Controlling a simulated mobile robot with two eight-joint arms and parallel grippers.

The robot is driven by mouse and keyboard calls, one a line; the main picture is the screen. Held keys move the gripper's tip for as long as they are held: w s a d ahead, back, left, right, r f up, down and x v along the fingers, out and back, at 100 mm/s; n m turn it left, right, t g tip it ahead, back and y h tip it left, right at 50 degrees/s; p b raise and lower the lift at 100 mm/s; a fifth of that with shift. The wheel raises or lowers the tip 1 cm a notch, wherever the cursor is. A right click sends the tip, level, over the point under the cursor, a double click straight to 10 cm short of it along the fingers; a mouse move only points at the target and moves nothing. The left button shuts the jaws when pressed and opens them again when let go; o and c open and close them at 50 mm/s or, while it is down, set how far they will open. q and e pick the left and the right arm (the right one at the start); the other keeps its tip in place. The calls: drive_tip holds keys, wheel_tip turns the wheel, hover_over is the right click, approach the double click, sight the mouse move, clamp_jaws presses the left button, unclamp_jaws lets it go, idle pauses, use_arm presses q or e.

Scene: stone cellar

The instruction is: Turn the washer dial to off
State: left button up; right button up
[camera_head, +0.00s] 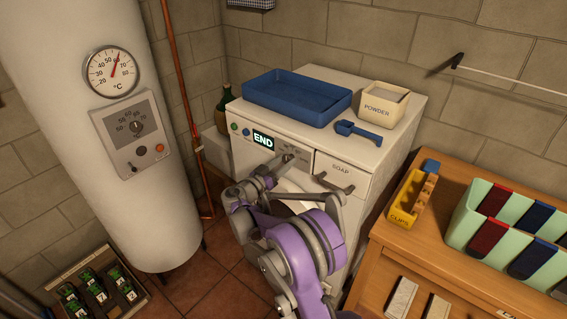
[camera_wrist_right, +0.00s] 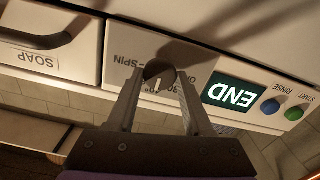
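The white washer (camera_head: 345,140) stands against the wall, with a lit END display (camera_head: 263,140) on its front panel. My right gripper (camera_head: 284,161) reaches up to the panel just right of the display and largely covers the dial there. In the right wrist view, which is upside down, the grey round dial (camera_wrist_right: 158,72) lies between the two fingertips of that gripper (camera_wrist_right: 160,80). Both fingers appear to touch its sides. The printed labels around the dial are partly hidden, with SPIN readable; the pointer's setting is unclear. My left gripper is out of view.
The SOAP drawer (camera_head: 338,168) with its handle is right of the dial. START and RINSE buttons (camera_wrist_right: 281,109) are beyond the display. A blue tray (camera_head: 297,97), scoop (camera_head: 358,134) and POWDER box (camera_head: 384,103) sit on top. A wooden bench (camera_head: 440,255) stands at right, a boiler (camera_head: 90,130) at left.

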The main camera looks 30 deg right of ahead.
clamp_jaws()
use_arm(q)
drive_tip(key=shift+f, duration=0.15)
use_arm(e)
drive_tip(key=shift+n, duration=0.3)
drive_tip(key=n+b, duration=0.1)
drive_tip(key=n, duration=0.1)
drive_tip(key=shift+f+n, duration=0.1)
drive_tip(key=shift+n, duration=0.2)
drive_tip(key=n+b, duration=0.1)
drive_tip(key=n, duration=0.3)
drive_tip(key=shift+n+b, duration=0.3)
drive_tip(key=n+b, duration=0.1)
drive_tip(key=n, duration=0.3)
drive_tip(key=shift+w, duration=0.1)
use_arm(q)
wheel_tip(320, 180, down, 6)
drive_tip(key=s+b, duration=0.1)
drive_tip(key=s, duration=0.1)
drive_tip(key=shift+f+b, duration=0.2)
drive_tip(key=shift+b, duration=0.15)
use_arm(e)
drive_tip(key=shift+n, duration=2)
